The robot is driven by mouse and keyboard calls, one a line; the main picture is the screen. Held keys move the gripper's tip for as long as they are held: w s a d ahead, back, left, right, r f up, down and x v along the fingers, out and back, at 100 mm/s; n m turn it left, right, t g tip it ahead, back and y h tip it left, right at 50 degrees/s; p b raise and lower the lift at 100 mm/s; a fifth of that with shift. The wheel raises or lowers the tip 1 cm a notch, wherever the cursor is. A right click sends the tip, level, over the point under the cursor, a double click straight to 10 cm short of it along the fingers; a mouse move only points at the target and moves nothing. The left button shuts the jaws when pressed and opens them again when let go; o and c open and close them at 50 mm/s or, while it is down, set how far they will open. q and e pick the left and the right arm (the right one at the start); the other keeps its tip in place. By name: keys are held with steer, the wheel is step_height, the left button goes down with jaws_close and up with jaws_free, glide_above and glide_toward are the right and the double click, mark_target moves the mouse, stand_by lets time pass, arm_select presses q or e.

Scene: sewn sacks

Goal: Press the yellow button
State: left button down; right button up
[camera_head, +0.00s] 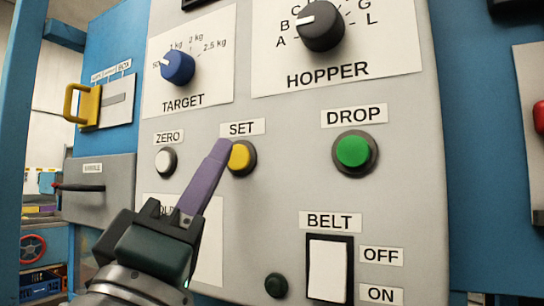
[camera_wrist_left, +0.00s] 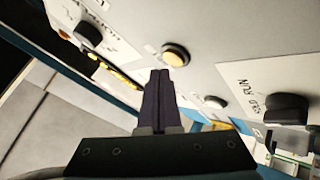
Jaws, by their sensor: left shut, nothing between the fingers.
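The yellow button (camera_head: 243,157) sits on a grey control panel under the label SET. It also shows in the left wrist view (camera_wrist_left: 176,54), just beyond the fingertips. My left gripper (camera_head: 222,147) is shut and empty, with its purple fingers pointing up toward the panel. In the head view its tip overlaps the left edge of the button. In the left wrist view the tip (camera_wrist_left: 160,72) shows just below and left of the button, seemingly with a small gap. The button's left edge is hidden in the head view. My right gripper is not in view.
A white ZERO button (camera_head: 165,161) is to the left and a green DROP button (camera_head: 353,151) to the right. The blue TARGET knob (camera_head: 177,67) and black HOPPER knob (camera_head: 320,26) stick out above. A white BELT switch (camera_head: 327,270) is below.

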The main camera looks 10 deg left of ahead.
arm_select(q)
steer(key=shift+w, duration=0.1)
steer(key=shift+w+d, duration=0.15)
steer(key=shift+w, duration=0.2)
steer(key=shift+w+d+b, duration=0.15)
steer(key=shift+w+b, duration=0.15)
steer(key=shift+w, duration=0.1)
stand_by(0.7)
steer(key=shift+s, duration=0.15)
stand_by(0.3)
steer(key=shift+s+a+p, duration=0.3)
steer(key=shift+s+p, duration=0.2)
steer(key=shift+s, duration=0.15)
steer(key=shift+s+a+p, duration=0.3)
steer(key=shift+s+p, duration=0.05)
steer(key=shift+s, duration=0.45)
steer(key=shift+s+a+p, duration=0.25)
steer(key=shift+s+p, duration=0.1)
steer(key=shift+s, duration=0.45)
steer(key=shift+s+a+p, duration=0.3)
steer(key=shift+s+p, duration=0.05)
steer(key=shift+s, duration=0.45)
steer(key=shift+w, duration=0.1)
